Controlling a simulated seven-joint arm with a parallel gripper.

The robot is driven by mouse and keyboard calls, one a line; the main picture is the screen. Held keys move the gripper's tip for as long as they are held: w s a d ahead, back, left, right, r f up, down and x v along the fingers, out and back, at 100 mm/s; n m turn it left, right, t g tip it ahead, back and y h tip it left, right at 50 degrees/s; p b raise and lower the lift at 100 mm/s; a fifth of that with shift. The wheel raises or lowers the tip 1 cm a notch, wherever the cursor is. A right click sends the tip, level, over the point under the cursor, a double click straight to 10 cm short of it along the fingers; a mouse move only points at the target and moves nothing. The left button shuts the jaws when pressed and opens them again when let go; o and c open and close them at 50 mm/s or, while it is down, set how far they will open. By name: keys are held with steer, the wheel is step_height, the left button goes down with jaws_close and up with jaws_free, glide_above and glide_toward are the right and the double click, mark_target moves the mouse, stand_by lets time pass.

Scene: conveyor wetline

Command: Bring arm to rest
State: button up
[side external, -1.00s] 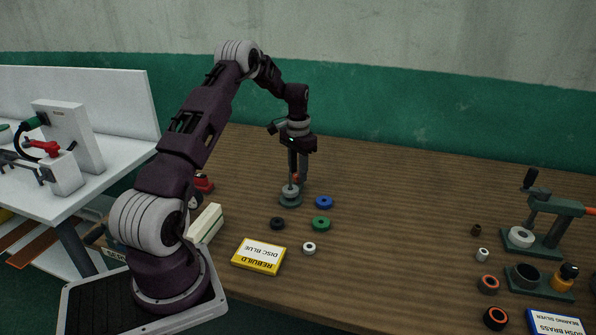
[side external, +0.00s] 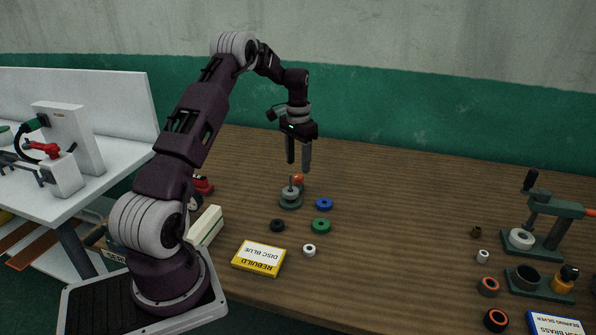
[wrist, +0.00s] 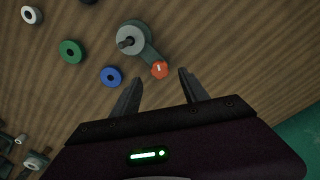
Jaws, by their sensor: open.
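My gripper (side external: 298,170) is open and empty, pointing down in the air above the table. It also shows in the wrist view (wrist: 162,88), with nothing between its two fingers. Below it stands a small green-grey fixture (side external: 290,203) with a grey disc and an upright post. An orange-red knob (side external: 298,179) sits at its back, close under the fingertips in the picture; in the wrist view the knob (wrist: 160,70) lies just beyond the fingers, apart from them.
Near the fixture lie a blue ring (side external: 324,204), a green ring (side external: 321,226), a black ring (side external: 277,225) and a white ring (side external: 309,250). A press (side external: 537,230) stands at the right. The middle right of the table is clear.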

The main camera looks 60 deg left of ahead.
steer(key=shift+r, duration=1.4)
steer(key=shift+w+d+r, duration=0.1)
steer(key=shift+d+r, duration=0.1)
steer(key=shift+r, duration=0.05)
steer(key=s+d+r+m+t, duration=0.1)
steer(key=d+r+t, duration=0.1)
steer(key=d+r, duration=1.15)
steer(key=s+d+r+t+y, duration=0.1)
steer(key=s+d+r, duration=0.25)
steer(key=d, duration=0.25)
steer(key=s+d+r, duration=0.2)
steer(key=s+d, duration=0.3)
steer(key=d, duration=0.1)
steer(key=s+d+f+m+t, duration=0.1)
steer(key=s+d, duration=0.4)
steer(key=s, duration=0.3)
steer(key=s+d+f+t+h, duration=0.1)
steer(key=s+d, duration=0.4)
steer(key=s, duration=0.3)
steer(key=shift+f+m+t, duration=0.3)
steer(key=shift+m, duration=0.1)
